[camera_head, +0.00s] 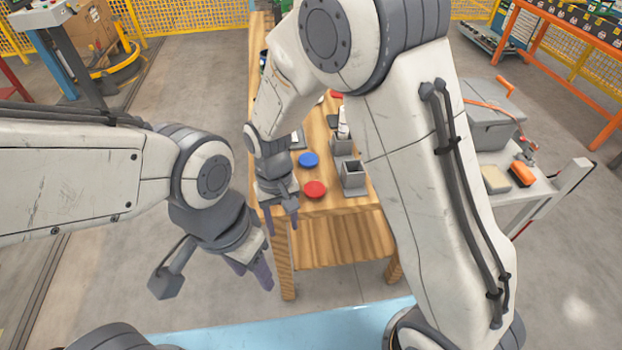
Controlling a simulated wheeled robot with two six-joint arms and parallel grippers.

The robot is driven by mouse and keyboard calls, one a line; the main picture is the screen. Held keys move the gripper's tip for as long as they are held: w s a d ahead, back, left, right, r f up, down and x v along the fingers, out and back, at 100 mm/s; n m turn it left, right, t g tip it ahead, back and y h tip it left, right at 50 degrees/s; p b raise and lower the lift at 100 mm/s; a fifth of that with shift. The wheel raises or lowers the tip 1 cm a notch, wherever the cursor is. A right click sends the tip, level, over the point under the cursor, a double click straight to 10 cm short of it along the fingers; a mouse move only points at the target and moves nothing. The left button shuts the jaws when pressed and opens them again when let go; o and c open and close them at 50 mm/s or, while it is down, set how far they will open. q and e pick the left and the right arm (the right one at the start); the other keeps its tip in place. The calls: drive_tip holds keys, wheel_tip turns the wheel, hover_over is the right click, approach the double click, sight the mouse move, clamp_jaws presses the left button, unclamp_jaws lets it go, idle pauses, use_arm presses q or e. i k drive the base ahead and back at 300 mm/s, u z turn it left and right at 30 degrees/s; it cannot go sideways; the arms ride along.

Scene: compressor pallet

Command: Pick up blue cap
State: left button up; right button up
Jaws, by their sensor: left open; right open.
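The blue cap (308,159) is a flat round disc lying on the wooden table (335,205). A red cap (315,189) lies just in front of it. My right gripper (285,217) is open and empty, pointing down by the table's left front edge, to the left of and nearer than the blue cap. My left gripper (256,278) is open and empty, lower and further left, off the table over the floor. The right arm hides much of the table's back part.
Grey square holders (353,177) stand right of the caps. Another red object (336,94) lies further back. A side table on the right carries a grey toolbox (490,118) and an orange-black item (522,173). Yellow fencing (195,17) stands behind.

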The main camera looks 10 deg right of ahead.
sight(308, 159)
drive_tip(key=z, duration=0.6)
drive_tip(key=i, duration=1.1)
drive_tip(key=u, duration=0.6)
